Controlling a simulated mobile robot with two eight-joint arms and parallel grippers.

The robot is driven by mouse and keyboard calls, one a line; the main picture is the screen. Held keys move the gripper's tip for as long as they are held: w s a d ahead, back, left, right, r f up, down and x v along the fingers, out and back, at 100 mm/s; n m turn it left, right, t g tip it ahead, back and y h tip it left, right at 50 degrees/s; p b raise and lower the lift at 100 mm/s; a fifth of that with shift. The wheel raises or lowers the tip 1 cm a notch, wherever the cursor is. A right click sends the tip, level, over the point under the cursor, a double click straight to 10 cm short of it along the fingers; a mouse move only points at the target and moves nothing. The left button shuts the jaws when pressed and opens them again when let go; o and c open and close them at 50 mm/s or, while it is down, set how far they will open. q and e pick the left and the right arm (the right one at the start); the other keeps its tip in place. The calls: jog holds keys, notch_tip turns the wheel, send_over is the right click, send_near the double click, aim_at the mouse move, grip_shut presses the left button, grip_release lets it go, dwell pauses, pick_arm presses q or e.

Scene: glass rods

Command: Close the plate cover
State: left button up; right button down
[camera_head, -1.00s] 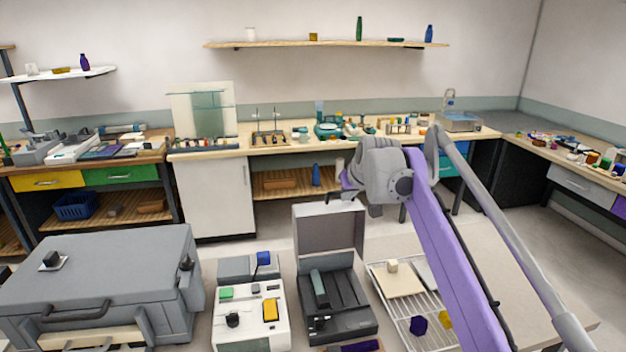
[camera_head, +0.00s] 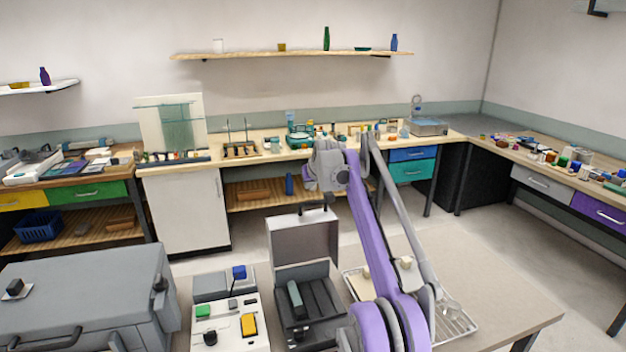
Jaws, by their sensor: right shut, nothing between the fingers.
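The plate cover is the grey lid (camera_head: 301,240) of a dark device (camera_head: 308,300) on the near table. It stands open, raised upright at the device's back edge, with a dark handle (camera_head: 314,209) at its top. A grey-green piece (camera_head: 297,298) lies in the open bed. My right gripper (camera_head: 311,186) is shut and empty, just above and behind the lid's top edge. Its fingertips are small and partly hidden, so I cannot tell whether they touch the lid. My left gripper is not in view.
A white instrument (camera_head: 232,325) with coloured buttons stands left of the device, and a large grey case (camera_head: 85,290) is farther left. A wire rack (camera_head: 458,325) lies to the right, partly behind my right arm. The table's right end is bare.

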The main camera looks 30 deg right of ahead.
aim_at(313, 203)
jog(key=shift+s+a+f+b, duration=0.2)
jog(key=shift+s+f+b, duration=0.3)
jog(key=shift+s, duration=0.35)
jog(key=shift+s+a+f+b, duration=0.2)
jog(key=shift+s+f+b, duration=0.2)
jog(key=shift+s+f, duration=0.35)
jog(key=shift+w, duration=0.15)
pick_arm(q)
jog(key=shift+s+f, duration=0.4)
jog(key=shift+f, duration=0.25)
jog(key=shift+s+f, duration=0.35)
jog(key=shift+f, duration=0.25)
pick_arm(e)
jog(key=shift+r, duration=0.1)
